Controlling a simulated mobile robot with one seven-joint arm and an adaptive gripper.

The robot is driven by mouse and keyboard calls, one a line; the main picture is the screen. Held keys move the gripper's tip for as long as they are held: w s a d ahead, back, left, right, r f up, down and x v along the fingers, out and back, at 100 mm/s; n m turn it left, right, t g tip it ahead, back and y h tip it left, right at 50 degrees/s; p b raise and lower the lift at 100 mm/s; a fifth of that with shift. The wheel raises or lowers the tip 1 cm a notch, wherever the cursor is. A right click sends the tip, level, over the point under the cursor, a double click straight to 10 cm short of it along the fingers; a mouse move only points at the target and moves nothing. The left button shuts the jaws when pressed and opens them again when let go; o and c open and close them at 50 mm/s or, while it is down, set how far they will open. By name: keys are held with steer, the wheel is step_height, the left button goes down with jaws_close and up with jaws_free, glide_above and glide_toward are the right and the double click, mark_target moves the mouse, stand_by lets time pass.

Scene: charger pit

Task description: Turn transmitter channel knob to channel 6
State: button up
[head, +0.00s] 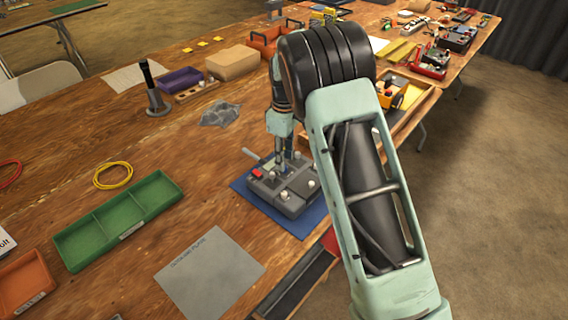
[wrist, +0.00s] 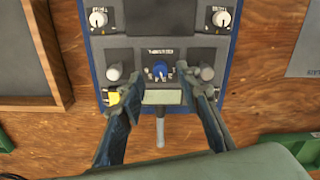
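The grey transmitter (head: 290,195) lies on a blue mat (head: 301,226) on the wooden table. In the wrist view a blue channel knob (wrist: 160,70) sits in the middle of its panel, under a small label too small to read. The channel it points to cannot be read. My gripper (wrist: 160,80) is open above the transmitter, pointing down. Its fingers are apart, one to the left and one to the right of the blue knob, a little to the near side. I cannot tell whether they touch the panel. The gripper also shows in the head view (head: 287,158).
An antenna-like rod (wrist: 160,132) sticks out at the near edge. A green tray (head: 118,220) and a grey plate (head: 208,275) lie nearby on the table.

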steer(key=shift+f, duration=1.35)
steer(key=shift+c, duration=0.6)
jaws_close()
